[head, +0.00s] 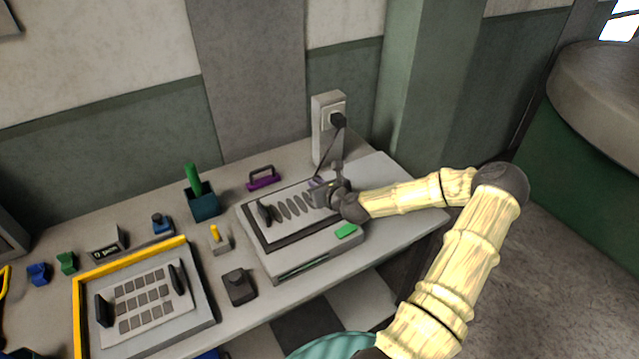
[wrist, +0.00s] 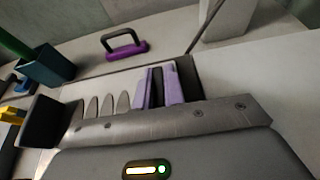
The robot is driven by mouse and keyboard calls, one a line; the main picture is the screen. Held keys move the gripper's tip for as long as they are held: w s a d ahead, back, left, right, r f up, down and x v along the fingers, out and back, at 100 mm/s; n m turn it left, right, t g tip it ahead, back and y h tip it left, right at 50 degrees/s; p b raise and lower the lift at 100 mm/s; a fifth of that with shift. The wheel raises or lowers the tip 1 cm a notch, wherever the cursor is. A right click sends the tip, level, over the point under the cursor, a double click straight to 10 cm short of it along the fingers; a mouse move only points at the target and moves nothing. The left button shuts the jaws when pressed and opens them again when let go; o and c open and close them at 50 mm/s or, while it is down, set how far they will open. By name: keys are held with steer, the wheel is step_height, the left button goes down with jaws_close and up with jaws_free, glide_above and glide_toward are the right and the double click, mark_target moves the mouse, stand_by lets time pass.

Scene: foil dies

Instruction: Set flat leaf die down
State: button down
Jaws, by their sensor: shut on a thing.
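The gripper body hides the die's near right part. I cannot tell whether the die touches the bed.
A yellow-edged tray (head: 80,318) at the left holds a plate of small squares with two dark handles. A teal cup (head: 202,202), a yellow-topped block (head: 219,241) and a dark block (head: 238,287) stand left. The bench's right end is clear.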

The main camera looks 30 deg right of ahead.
steer(key=c, duration=1.9)
jaws_free()
steer(key=shift+w+a+f, duration=0.1)
steer(key=shift+a, duration=0.1)
steer(key=o, duration=0.4)
steer(key=shift+r, duration=0.2)
steer(key=shift+s+d, duration=0.15)
steer(key=shift+s, duration=0.2)
steer(key=b+v, duration=0.1)
steer(key=v, duration=1)
steer(key=shift+s+r, duration=0.1)
steer(key=shift+s, duration=0.15)
